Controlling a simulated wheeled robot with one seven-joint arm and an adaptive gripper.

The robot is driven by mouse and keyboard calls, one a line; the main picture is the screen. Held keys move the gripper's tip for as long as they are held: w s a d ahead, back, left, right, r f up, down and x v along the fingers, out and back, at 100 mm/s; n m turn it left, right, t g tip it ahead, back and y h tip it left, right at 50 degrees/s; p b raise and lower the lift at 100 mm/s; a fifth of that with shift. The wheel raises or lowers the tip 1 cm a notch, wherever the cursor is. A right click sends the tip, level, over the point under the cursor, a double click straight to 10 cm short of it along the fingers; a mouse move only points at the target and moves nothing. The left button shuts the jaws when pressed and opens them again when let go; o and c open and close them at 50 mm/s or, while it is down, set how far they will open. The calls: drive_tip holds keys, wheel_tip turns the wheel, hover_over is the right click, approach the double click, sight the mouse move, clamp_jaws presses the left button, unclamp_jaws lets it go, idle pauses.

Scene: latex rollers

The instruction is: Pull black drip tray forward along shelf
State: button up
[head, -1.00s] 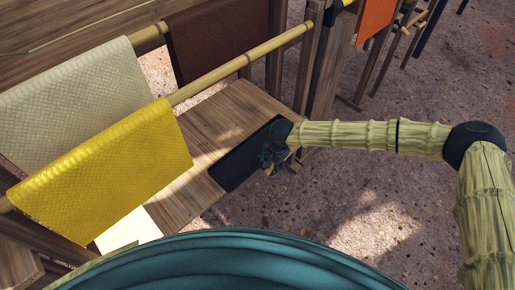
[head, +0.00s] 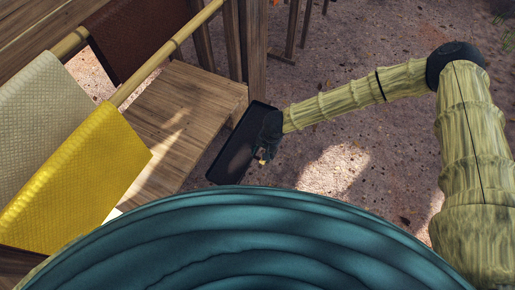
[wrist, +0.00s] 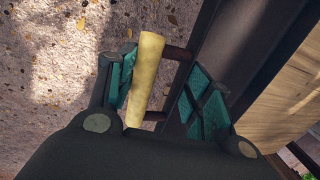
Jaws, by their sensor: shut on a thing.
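The black drip tray (head: 233,150) is a long, dark, shallow tray at the right, front edge of the wooden shelf (head: 190,100). Much of it appears to stick out past that edge, over the ground. I cannot tell how much still rests on the wood. My gripper (head: 266,151) is at the tray's outer side. In the wrist view my gripper (wrist: 150,98) is shut around a pale bamboo handle (wrist: 146,75), which two dark posts join to the tray (wrist: 240,55). The teal finger pads lie on either side of the handle.
A yellow sheet (head: 75,180) and a cream sheet (head: 35,125) hang over bamboo poles left of the shelf. A brown sheet (head: 135,40) hangs behind. A wooden post (head: 253,45) stands just beyond the tray's far end. The gravel ground (head: 340,110) at right is open.

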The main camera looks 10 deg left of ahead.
sight(237, 143)
idle(0.4)
drive_tip(key=shift+w+a+f+b, duration=0.1)
drive_tip(key=shift+w+a+b, duration=0.35)
drive_tip(key=shift+a, duration=1.4)
drive_tip(key=shift+w+a+f+b, duration=0.15)
drive_tip(key=shift+w+a, duration=0.65)
drive_tip(key=shift+a, duration=1.1)
drive_tip(key=shift+w+a+b, duration=0.3)
drive_tip(key=shift+w+a, duration=0.3)
drive_tip(key=shift+a, duration=1.25)
drive_tip(key=shift+w+a+f+b, duration=0.1)
drive_tip(key=shift+w+a+b, duration=0.55)
drive_tip(key=shift+a, duration=1.25)
drive_tip(key=shift+w+a+f+b, duration=0.1)
drive_tip(key=shift+w+a+b, duration=0.6)
drive_tip(key=shift+a, duration=1.25)
drive_tip(key=shift+w+a+f+b, duration=0.1)
drive_tip(key=shift+w+a+b, duration=0.55)
drive_tip(key=shift+a, duration=1.25)
drive_tip(key=shift+s, duration=0.15)
drive_tip(key=shift+f, duration=0.1)
drive_tip(key=o, duration=1.3)
drive_tip(key=r, duration=0.4)
drive_tip(key=d+r, duration=0.1)
drive_tip(key=r, duration=0.2)
drive_tip(key=d+r, duration=0.1)
drive_tip(key=r, duration=0.3)
drive_tip(key=shift+s+d+r, duration=0.15)
drive_tip(key=shift+s+r, duration=0.2)
